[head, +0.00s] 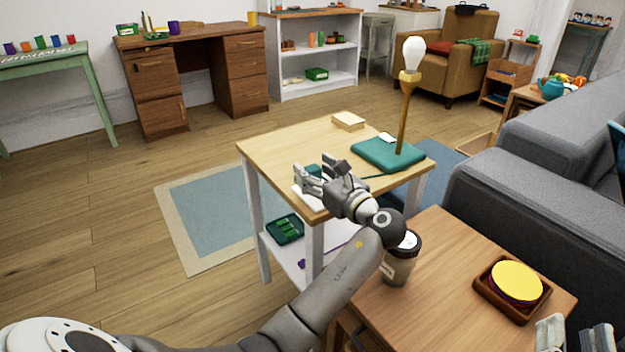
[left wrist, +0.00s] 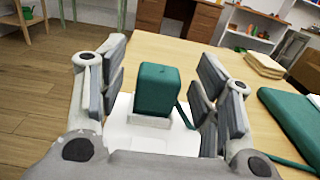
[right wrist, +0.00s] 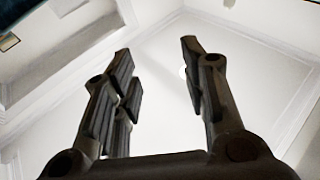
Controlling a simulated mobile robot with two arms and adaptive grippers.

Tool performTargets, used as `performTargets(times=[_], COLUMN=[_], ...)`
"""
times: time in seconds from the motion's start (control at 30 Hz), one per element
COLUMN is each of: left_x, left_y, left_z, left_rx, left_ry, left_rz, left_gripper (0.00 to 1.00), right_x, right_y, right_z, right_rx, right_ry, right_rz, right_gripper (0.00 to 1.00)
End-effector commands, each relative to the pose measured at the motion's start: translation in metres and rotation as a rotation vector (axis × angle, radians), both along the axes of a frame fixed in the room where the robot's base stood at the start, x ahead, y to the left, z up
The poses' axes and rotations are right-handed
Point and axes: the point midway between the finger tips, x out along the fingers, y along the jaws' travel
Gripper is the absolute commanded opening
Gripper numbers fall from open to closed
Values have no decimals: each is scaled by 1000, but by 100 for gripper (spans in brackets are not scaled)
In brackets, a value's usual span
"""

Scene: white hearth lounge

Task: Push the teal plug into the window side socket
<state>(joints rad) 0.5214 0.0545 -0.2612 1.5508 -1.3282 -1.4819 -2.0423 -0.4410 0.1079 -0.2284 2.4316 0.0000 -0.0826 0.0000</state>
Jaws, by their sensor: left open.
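The teal plug (left wrist: 157,88) stands between the spread fingers of my left gripper (left wrist: 155,95), with gaps visible on both sides. It sits on or over a white block (left wrist: 148,120) on a white plate (left wrist: 180,141); I cannot tell how deep it sits or which socket this is. In the head view the plug (head: 313,171) shows partly behind my left gripper (head: 312,178). A teal cord (head: 370,176) runs towards the teal base (head: 385,153) of a lamp. My right gripper (head: 578,336) is at the bottom right, open and empty in its wrist view (right wrist: 158,75).
The light wood table (head: 285,147) also carries a pale block (head: 348,121) and the lamp (head: 405,105). A nearer side table (head: 448,270) holds a lidded cup (head: 402,262) below my left wrist and a tray (head: 487,287) with a yellow disc. A grey sofa (head: 545,190) stands right.

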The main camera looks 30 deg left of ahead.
Motion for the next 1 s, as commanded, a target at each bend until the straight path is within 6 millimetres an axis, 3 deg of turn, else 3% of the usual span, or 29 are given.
performTargets(times=[0.2,0.47,0.9,1.0], left_x=[4,5,5,5], left_y=[11,12,12,12], left_z=[0,0,0,0], left_rx=[1,1,1,1], left_ry=[0,0,-1,0], left_rz=[0,-1,0,0], left_gripper=[59,59,5,4], right_x=[-6,-7,-7,-7], right_y=[1,1,1,1], right_z=[16,19,18,18], right_rx=[27,29,29,29], right_ry=[-94,-104,-103,-103], right_rz=[6,7,7,7], right_gripper=[40,40,40,40])
